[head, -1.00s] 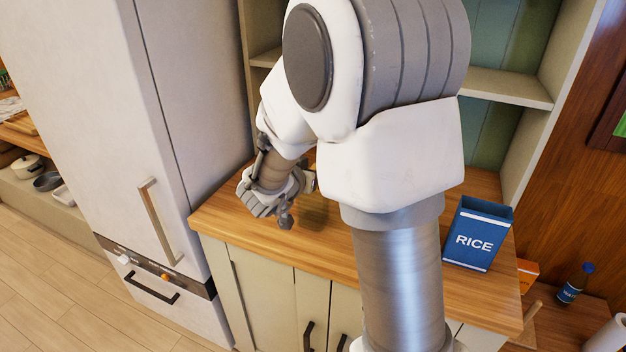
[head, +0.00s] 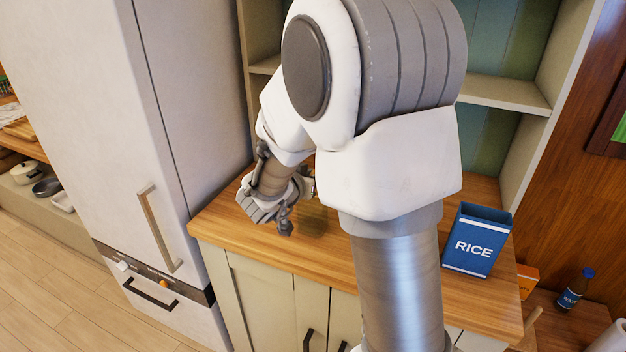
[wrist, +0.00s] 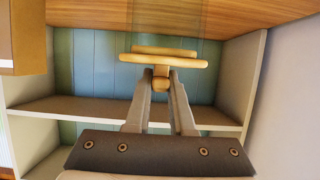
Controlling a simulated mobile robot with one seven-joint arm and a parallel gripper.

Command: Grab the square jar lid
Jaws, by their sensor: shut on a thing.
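The jar lid (wrist: 163,57) is a pale wooden slab with a small knob, seen edge-on in the wrist view. My gripper (wrist: 160,78) has its two fingers closed on the knob. A clear, see-through jar (wrist: 165,20) lies beyond the lid in that view. I cannot tell whether the lid still touches its rim. In the head view my gripper (head: 287,228) is over the left part of the counter, beside the faint glass jar (head: 314,222). My arm hides most of the lid there.
The wooden counter (head: 270,256) carries a blue RICE box (head: 477,240) at right. A tall white fridge (head: 175,120) stands close on the left. Shelves (head: 505,92) rise behind. A blue-capped bottle (head: 574,290) stands lower right.

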